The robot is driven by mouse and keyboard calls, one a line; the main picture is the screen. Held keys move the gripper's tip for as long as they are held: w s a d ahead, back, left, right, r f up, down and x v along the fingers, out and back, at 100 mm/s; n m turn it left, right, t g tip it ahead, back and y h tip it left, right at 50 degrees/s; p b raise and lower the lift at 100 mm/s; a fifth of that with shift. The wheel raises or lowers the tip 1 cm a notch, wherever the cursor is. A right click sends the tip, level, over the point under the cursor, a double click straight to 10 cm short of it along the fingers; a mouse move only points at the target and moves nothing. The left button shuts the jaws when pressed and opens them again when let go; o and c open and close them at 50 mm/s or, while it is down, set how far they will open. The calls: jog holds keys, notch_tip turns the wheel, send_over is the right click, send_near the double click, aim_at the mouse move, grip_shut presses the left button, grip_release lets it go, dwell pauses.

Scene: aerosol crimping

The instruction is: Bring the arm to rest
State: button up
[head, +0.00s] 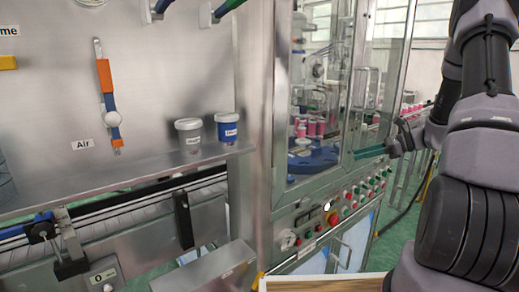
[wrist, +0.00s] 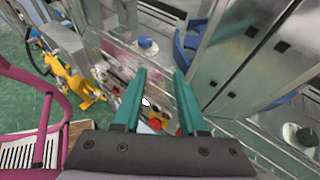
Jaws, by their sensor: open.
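My arm (head: 480,160) rises along the right side of the head view, bent, with its wrist end reaching left toward the glass-doored machine. My gripper (head: 362,154) is in front of that machine, above its button panel; only its teal finger shows there. In the wrist view the two teal fingers of my gripper (wrist: 160,73) stand apart with nothing between them.
The machine's button panel (head: 345,208) lies below my gripper. Left of it, a steel shelf (head: 130,178) holds a white tub (head: 189,132) and a blue tub (head: 227,128). A wooden edge (head: 325,284) is at the bottom. Green floor (head: 405,222) shows at right.

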jog(key=s+a+r+n+g+h, duration=0.25)
jog(key=s+a+r+n, duration=0.3)
jog(key=r, duration=0.35)
jog(key=s+a+r+n+t+h, duration=0.2)
jog(key=s+r+n+h, duration=0.2)
jog(key=s, duration=0.6)
jog(key=s+a+r+n+t+h, duration=0.3)
jog(key=s+r+n+h, duration=0.1)
jog(key=s+r+n, duration=0.4)
jog(key=s+r, duration=0.2)
jog(key=s, duration=0.1)
jog(key=shift+a+r, duration=0.15)
